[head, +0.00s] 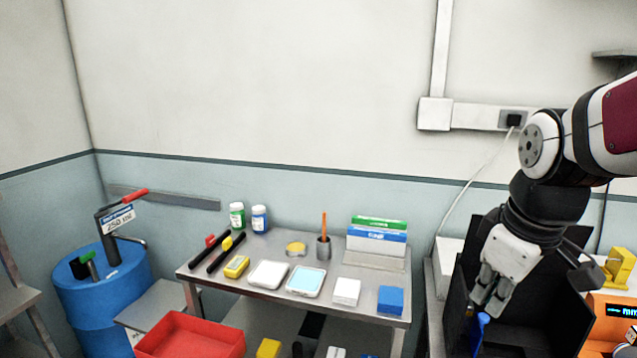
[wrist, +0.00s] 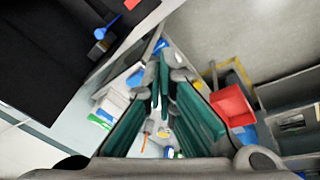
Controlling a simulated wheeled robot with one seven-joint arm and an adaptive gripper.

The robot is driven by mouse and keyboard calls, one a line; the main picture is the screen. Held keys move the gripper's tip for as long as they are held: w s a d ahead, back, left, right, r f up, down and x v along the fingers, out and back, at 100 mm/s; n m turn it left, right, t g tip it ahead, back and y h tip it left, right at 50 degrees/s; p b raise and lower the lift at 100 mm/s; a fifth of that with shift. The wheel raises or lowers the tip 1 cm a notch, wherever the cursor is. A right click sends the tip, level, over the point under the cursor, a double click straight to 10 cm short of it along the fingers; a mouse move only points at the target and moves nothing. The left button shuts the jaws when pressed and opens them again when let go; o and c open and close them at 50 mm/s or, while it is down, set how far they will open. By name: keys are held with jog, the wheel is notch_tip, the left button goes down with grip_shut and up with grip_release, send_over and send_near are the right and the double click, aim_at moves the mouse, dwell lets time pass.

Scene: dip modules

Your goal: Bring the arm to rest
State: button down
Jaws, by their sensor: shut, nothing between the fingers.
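My arm comes in from the right edge of the head view and bends downward. My gripper (head: 487,303) hangs at its end, pointing down in front of a black open case at the right. In the wrist view my gripper (wrist: 165,75) shows its green-padded fingers converging at the tips, shut with nothing between them. A blue-handled item (head: 481,322) shows just below the fingertips in the head view; I cannot tell whether they touch.
A metal table (head: 330,278) left of my gripper bears bottles, trays, boxes and a cup. The black case (head: 535,318) and an orange device (head: 608,320) stand at the right. A red bin (head: 190,335) and blue drum (head: 105,300) are at the left.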

jog(key=s+a+r+m+t, duration=0.2)
jog(key=s+a+m, duration=0.3)
jog(key=s, duration=0.6)
jog(key=shift+a+r+m+y, duration=0.3)
jog(key=shift+r+m, duration=0.4)
jog(key=shift+m, duration=0.2)
